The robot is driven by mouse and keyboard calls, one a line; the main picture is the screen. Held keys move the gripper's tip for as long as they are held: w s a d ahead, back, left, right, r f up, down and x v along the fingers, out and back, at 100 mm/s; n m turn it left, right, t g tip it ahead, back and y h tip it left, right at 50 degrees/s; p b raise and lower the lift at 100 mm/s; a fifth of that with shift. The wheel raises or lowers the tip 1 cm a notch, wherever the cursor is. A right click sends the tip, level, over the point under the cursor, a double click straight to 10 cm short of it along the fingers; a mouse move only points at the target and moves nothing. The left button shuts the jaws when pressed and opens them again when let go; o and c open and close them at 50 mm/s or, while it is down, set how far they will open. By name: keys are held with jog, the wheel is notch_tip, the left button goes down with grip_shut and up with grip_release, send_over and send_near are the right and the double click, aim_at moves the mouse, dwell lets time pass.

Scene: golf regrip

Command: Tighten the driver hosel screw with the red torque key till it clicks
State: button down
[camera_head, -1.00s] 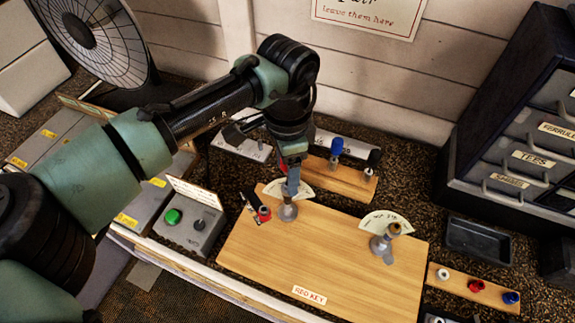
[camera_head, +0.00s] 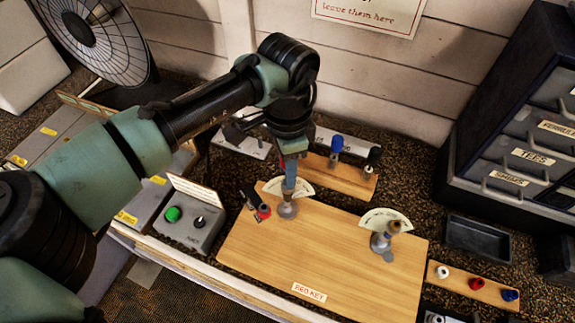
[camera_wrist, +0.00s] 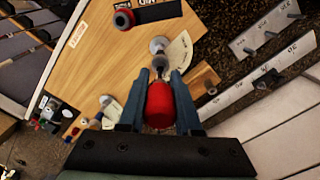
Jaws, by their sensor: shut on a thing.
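The red torque key (camera_wrist: 160,103) is between the two blue-grey fingers of my gripper (camera_wrist: 162,82). Its metal shank points at a grey driver hosel (camera_wrist: 159,44) on the wooden board. In the head view my gripper (camera_head: 290,180) stands over the left hosel (camera_head: 287,208), pointing down, with a white fan-shaped scale card (camera_head: 302,187) behind it. The key's tip is at or very near the hosel top; I cannot tell how far it sits in the screw. A second hosel (camera_head: 382,242) with a tan top stands on the right of the board (camera_head: 330,262).
A wooden rack (camera_head: 345,175) holds a blue-handled and a black-handled key behind the board. A grey box (camera_head: 190,225) with a green button is left of it. A red-and-black part (camera_head: 263,212) lies near the left hosel. An empty black tray (camera_head: 478,240) is at right.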

dwell(0.3)
jog(key=m+p, duration=0.1)
jog(key=m, duration=0.3)
jog(key=shift+m, duration=0.9)
jog(key=m, duration=0.3)
jog(key=shift+m, duration=1.3)
